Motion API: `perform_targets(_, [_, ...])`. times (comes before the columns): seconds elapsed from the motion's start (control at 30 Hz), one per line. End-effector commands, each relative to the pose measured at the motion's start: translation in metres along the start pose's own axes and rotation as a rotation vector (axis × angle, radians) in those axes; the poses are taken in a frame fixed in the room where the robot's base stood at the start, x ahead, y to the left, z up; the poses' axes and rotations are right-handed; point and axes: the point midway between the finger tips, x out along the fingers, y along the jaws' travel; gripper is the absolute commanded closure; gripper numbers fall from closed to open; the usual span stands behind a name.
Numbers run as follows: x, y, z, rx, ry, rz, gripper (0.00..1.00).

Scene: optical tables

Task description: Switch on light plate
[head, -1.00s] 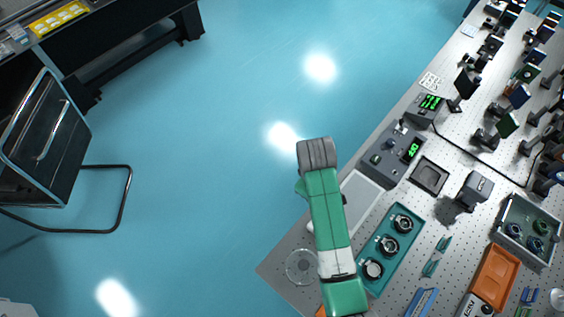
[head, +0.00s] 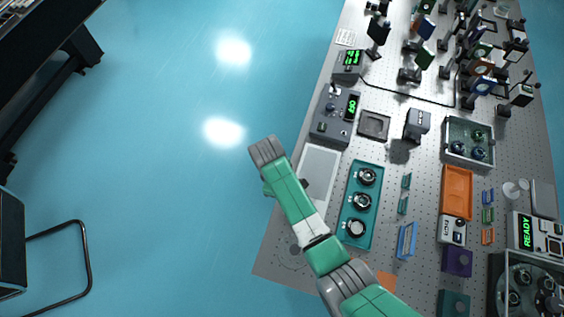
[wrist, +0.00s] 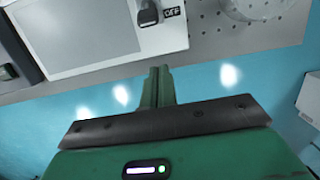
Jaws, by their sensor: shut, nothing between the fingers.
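The light plate (head: 319,170) is a flat pale grey panel near the left edge of the optical table, partly covered by my arm in the head view. In the wrist view, the light plate (wrist: 80,32) fills the upper left, and its panel looks unlit. A dark switch (wrist: 147,15) sits at its right end beside a label reading OFF. My gripper (wrist: 161,72) is shut and empty. In the wrist view its fingertips show just below the plate's edge and the switch, apparently apart from them. The head view does not show the fingers clearly.
A clear round dish (wrist: 262,6) lies right of the switch. A grey control box (head: 333,114) with a green display stands beyond the plate. A teal tray (head: 351,226) with round mounts lies to its right. Open blue floor (head: 170,190) is left of the table.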

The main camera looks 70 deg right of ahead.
Motion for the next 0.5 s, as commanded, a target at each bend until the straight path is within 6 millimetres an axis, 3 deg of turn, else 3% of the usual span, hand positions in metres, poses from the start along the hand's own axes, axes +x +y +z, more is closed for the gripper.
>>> perform_targets(0.17, [0.036,0.000,0.001,0.000,-0.002,-0.001,1.00])
perform_targets(0.2, [0.026,0.000,0.011,0.002,0.001,0.001,1.00])
perform_targets(0.3, [0.022,0.000,0.025,0.002,0.002,0.002,1.00])
perform_targets(0.5, [0.019,0.000,0.037,0.000,0.000,0.001,1.00])
